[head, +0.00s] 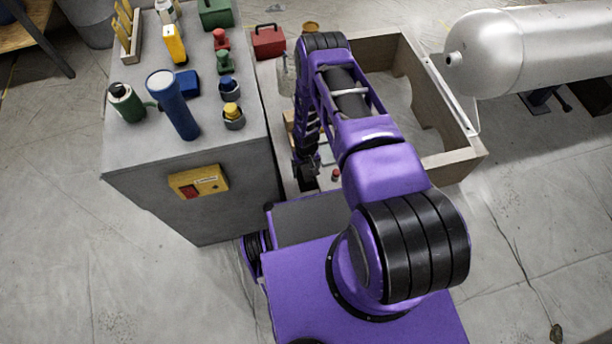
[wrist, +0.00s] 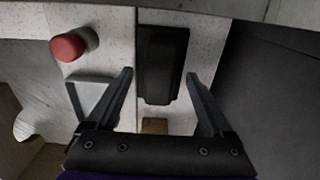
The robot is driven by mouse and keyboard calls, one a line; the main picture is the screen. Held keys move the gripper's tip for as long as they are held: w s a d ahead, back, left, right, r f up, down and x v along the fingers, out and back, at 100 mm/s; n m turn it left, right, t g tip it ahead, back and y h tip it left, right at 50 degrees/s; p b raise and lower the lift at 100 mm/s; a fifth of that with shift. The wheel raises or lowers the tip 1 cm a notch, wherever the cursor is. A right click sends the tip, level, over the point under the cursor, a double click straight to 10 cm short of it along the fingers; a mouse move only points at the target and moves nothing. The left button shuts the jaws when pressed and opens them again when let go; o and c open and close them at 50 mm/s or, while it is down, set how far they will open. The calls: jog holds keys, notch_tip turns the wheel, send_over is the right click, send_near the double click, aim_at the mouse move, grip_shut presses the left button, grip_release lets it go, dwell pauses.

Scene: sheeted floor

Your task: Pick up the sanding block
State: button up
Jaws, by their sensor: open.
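A black block (wrist: 162,65), which looks like the sanding block, lies on a pale speckled surface in the wrist view. My gripper (wrist: 160,74) is open, with one finger on each side of the block and nothing held. Gaps show between the block and both fingers; I cannot tell how far above it the fingertips are. In the head view my gripper (head: 306,172) is low beside the grey cabinet, and I cannot make out the block there.
A red round piece (wrist: 69,46), a grey wedge-like piece (wrist: 93,92) and a tan block (wrist: 154,126) are close by. The grey cabinet (head: 190,160) rises at left, crowded with bottles and tools. A wooden-walled frame (head: 455,160) and a metal tank (head: 540,50) are at right.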

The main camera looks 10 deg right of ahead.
aim_at(306, 172)
grip_shut()
dwell(0.4)
notch_tip(306, 172, up, 10)
jog(key=p, duration=0.2)
dwell(0.4)
